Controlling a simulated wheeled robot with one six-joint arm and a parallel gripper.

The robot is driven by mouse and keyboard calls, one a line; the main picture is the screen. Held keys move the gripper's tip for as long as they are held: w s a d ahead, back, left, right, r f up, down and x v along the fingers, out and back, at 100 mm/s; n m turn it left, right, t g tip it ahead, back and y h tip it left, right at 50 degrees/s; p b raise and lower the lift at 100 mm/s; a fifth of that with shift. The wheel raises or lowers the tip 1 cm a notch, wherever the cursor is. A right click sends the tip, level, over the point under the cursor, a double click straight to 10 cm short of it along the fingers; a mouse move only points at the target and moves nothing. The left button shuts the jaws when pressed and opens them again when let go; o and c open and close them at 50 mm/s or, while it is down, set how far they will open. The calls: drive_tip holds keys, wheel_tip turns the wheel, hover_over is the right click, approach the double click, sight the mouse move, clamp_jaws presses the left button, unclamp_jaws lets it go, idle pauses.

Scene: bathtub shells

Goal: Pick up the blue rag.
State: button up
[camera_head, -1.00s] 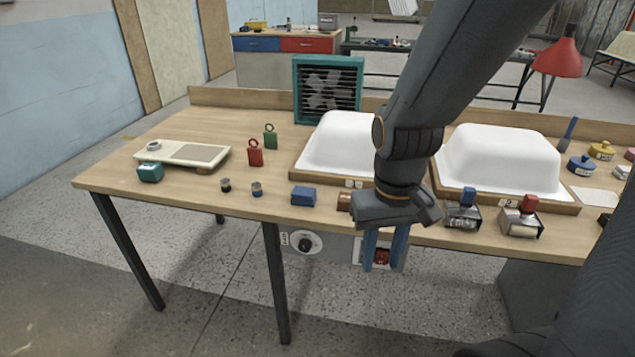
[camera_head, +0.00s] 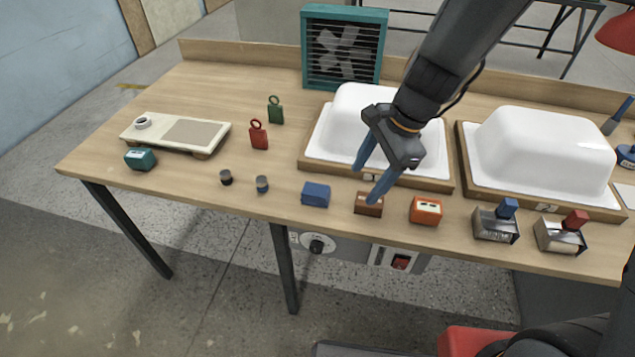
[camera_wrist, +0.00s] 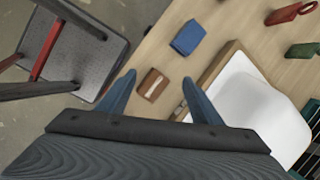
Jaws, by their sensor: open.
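The blue rag (camera_head: 316,194) is a small folded block lying on the wooden table near its front edge. It also shows in the wrist view (camera_wrist: 187,38), beyond my fingertips. My gripper (camera_head: 365,184) is open and empty, its blue fingers pointing down above the table, to the right of the rag. In the wrist view, my gripper (camera_wrist: 158,80) has its fingers spread, with a brown block (camera_wrist: 152,84) showing between them and the rag farther off. My gripper is apart from the rag.
The brown block (camera_head: 369,204) and an orange block (camera_head: 426,210) lie right of the rag. A white tub shell (camera_head: 365,115) on a wooden base (camera_head: 318,163) stands behind. Two small dark cups (camera_head: 226,177) (camera_head: 262,184) stand left. Bare table lies between the rag and the red tag (camera_head: 258,134).

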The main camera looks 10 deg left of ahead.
sight(316, 189)
drive_tip(key=a+m, duration=0.2)
drive_tip(key=a, duration=0.1)
drive_tip(key=w+a+f+m+p, duration=0.1)
drive_tip(key=a+m, duration=0.1)
drive_tip(key=w+a+m+y, duration=0.1)
drive_tip(key=a+m, duration=0.1)
drive_tip(key=a, duration=0.1)
drive_tip(key=shift+a+f+p, duration=0.35)
drive_tip(key=shift+f+p, duration=0.05)
drive_tip(key=shift+x, duration=2.8)
drive_tip(key=shift+w, duration=0.1)
drive_tip(key=c, duration=1.1)
wheel_tip(316, 189, up, 10)
drive_tip(key=shift+r+p, duration=0.1)
drive_tip(key=shift+p, duration=0.5)
drive_tip(key=shift+c, duration=0.2)
